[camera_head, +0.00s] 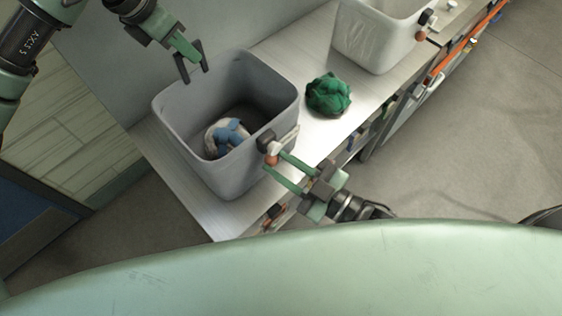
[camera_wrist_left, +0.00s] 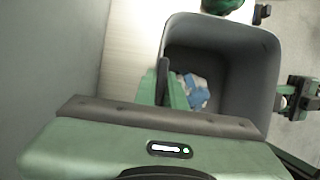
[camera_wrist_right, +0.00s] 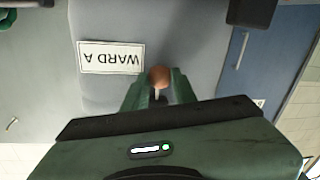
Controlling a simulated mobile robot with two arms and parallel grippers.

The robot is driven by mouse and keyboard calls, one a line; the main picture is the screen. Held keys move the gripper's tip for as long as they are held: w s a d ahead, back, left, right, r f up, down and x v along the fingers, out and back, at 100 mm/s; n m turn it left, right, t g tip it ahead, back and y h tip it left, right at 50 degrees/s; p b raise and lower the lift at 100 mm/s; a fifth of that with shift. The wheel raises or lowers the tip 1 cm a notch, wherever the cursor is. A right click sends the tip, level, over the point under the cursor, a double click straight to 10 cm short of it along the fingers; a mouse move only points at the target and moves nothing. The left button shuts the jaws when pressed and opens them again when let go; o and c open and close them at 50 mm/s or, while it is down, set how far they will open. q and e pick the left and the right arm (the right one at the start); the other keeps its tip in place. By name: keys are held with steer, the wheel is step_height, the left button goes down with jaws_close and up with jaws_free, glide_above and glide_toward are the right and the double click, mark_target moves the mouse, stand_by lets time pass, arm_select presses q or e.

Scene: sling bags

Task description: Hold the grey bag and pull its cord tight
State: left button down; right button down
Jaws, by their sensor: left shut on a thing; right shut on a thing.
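The grey bag (camera_head: 225,170) stands open and upright on a light bench, like a stiff-walled bin. A blue-and-white bundle (camera_head: 227,138) lies inside it. My left gripper (camera_head: 194,72) is shut on the bag's back rim, seen also in the left wrist view (camera_wrist_left: 170,78). My right gripper (camera_head: 270,163) is at the front wall, shut on the cord's orange-brown ball (camera_wrist_right: 159,77). A dark block (camera_head: 266,141) sits above the ball near the rim. A "WARD A" label (camera_wrist_right: 111,58) is beside the ball. Most of the cord is hidden.
A green bundle (camera_head: 328,96) lies on the bench (camera_head: 300,45) to the right of the bag. A second, paler bag (camera_head: 378,35) with a similar block and ball stands further back. A wall runs behind the bench. Open floor (camera_head: 470,130) lies to the right.

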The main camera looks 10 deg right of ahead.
arm_select(q)
steer(key=shift+f, duration=0.1)
stand_by(0.3)
arm_select(e)
step_height(320, 180, down, 7)
stand_by(0.4)
steer(key=c, duration=1.1)
jaws_free()
steer(key=v, duration=1.2)
